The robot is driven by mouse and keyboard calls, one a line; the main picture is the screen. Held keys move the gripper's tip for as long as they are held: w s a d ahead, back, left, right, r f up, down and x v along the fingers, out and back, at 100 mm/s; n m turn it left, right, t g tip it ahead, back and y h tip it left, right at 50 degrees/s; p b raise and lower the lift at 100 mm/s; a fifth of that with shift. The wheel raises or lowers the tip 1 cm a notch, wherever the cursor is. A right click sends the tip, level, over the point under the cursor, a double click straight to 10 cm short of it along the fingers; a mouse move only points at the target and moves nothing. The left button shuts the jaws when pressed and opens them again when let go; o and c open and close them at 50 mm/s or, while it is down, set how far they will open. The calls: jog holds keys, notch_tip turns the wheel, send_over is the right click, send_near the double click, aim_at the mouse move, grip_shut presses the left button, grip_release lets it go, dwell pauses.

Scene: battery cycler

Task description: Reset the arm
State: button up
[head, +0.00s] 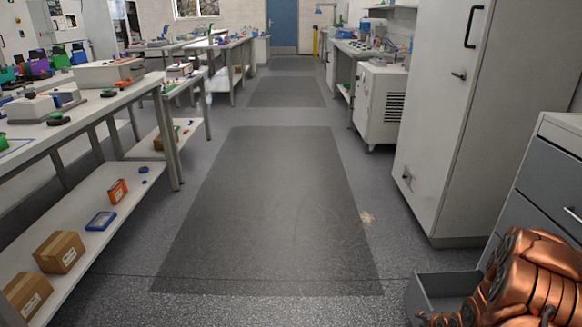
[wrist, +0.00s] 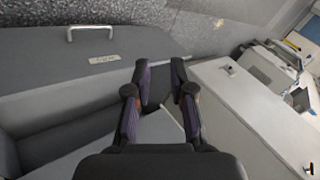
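My copper-coloured arm (head: 530,280) shows folded in the lower right corner of the head view, beside a grey drawer cabinet (head: 551,190). I cannot make out my gripper in the head view. In the wrist view my gripper (wrist: 160,68) has its two dark fingers apart, with a gap and nothing held between them. Past the fingers is a pulled-out grey drawer (wrist: 95,68) with a metal handle (wrist: 91,32) and a small label. The same drawer appears in the head view (head: 445,284), low and partly behind my arm.
A tall white cabinet (head: 440,110) stands at right, with a white wheeled unit (head: 380,105) beyond it. A long bench (head: 110,98) runs along the left, its lower shelf (head: 95,190) holding cartons. The dark-matted aisle (head: 265,210) between is clear.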

jog(key=s+a+r+n+g+p, duration=0.2)
jog(key=s+a+r+n+p, duration=0.15)
jog(key=r, duration=0.75)
jog(key=s+a+r+n+g+p, duration=0.2)
jog(key=a+r+p, duration=0.25)
jog(key=r, duration=0.65)
jog(key=s+a+r+n+g+p, duration=0.1)
jog(key=s+a+r+n+p, duration=0.2)
jog(key=r, duration=0.8)
jog(key=s+a+r+n+g+p, duration=0.1)
jog(key=s+a+r+p, duration=0.3)
jog(key=s+r, duration=0.4)
jog(key=s+a+r+n+g+p, duration=0.2)
jog(key=s+a+r+n+p, duration=0.1)
jog(key=s+a+r, duration=0.3)
jog(key=s+a+r+n+g+y+p, duration=0.1)
jog(key=s+a+r+p, duration=0.4)
jog(key=s+r, duration=0.5)
jog(key=shift+s+a+r+n+g+p, duration=0.25)
jog(key=shift+a+r+n+g+p, duration=0.15)
jog(key=shift+a+r+n+g, duration=0.15)
jog(key=shift+d, duration=0.1)
